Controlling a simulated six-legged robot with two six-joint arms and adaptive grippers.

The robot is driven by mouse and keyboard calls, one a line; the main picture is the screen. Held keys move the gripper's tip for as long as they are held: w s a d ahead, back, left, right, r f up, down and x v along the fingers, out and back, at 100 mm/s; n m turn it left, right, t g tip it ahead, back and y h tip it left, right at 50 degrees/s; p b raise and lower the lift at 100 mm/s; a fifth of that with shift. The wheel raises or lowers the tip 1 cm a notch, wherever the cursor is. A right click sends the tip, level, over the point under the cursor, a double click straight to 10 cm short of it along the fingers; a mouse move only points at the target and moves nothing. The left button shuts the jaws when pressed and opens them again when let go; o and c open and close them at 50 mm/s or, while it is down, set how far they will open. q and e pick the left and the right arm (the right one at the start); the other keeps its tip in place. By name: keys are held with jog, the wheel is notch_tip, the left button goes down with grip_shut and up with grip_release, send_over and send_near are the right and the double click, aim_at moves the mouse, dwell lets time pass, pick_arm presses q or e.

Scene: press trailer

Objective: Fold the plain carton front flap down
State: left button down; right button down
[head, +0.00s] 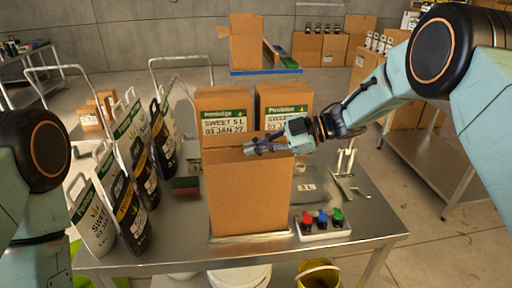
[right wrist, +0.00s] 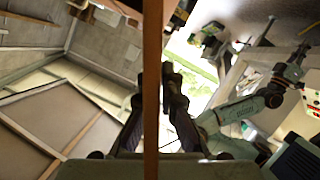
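The plain carton (head: 250,195) stands upright at the table's front middle. Its front face has no label, and a brown panel rises at its top front edge. My right gripper (head: 265,147) comes in from the right and lies across that top edge. In the right wrist view a brown board edge (right wrist: 152,60) runs vertically past the two dark fingers of my right gripper (right wrist: 157,85), hiding the gap between them. Whether they grip it is unclear. My left arm shows at the left of the head view; its gripper is out of that frame.
Two labelled cartons (head: 222,105) stand behind the plain carton. Several printed bags (head: 130,205) stand at the left. A button box (head: 322,224) sits at the front right of the steel table (head: 375,228), with metal tools (head: 345,178) behind it.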

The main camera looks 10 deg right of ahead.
jog(key=c, duration=2)
grip_release()
jog(key=shift+r, duration=0.2)
jog(key=o, duration=0.4)
jog(key=shift+s, duration=0.15)
jog(key=shift+f, duration=0.1)
jog(key=shift+d, duration=0.5)
jog(key=v, duration=1.1)
jog(key=shift+r, duration=0.2)
jog(key=shift+s, duration=0.1)
